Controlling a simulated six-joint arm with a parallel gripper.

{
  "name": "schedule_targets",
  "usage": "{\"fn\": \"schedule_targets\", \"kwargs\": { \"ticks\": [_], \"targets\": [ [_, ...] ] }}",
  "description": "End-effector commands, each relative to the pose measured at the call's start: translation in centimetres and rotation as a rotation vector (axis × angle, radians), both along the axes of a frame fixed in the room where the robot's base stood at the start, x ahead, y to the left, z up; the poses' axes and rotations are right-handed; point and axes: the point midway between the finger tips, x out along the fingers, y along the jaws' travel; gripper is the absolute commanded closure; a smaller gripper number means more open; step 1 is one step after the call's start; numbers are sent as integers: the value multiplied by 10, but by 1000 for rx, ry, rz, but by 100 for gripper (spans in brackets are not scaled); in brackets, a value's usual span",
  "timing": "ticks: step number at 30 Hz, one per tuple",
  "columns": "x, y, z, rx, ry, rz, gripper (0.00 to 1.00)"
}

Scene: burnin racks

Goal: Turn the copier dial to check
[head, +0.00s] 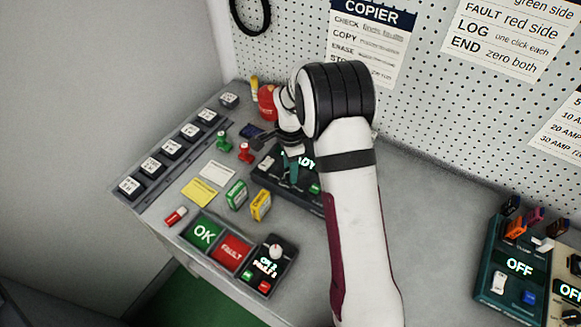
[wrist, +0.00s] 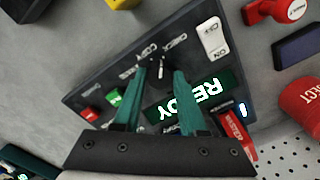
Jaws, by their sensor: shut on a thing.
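The copier is a dark box (head: 270,184) on the bench, partly hidden by my arm in the head view. In the wrist view the copier (wrist: 92,82) shows a lit READY display (wrist: 187,105), a white switch (wrist: 213,38), and red and green buttons. The fingers also show over the copier in the head view (head: 290,165). The dial's exact pointing is unclear.
A red drive (wrist: 236,132) sits at the copier's edge. OK and FAULT trays (head: 203,232) lie in front. A pegboard with a COPIER sheet (head: 370,45) stands behind.

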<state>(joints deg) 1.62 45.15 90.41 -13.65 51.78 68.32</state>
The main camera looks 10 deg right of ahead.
Motion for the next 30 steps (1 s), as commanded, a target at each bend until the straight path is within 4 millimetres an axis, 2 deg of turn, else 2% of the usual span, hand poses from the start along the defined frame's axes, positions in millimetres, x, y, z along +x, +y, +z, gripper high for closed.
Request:
{"fn": "schedule_targets", "kwargs": {
  "ticks": [9,25,26,30],
  "targets": [
    [0,0,0,0,-1,-109,100],
    [0,0,0,0,-1,-129,100],
    [0,0,0,0,-1,-129,54],
    [0,0,0,0,0,-128,29]
  ]
}}
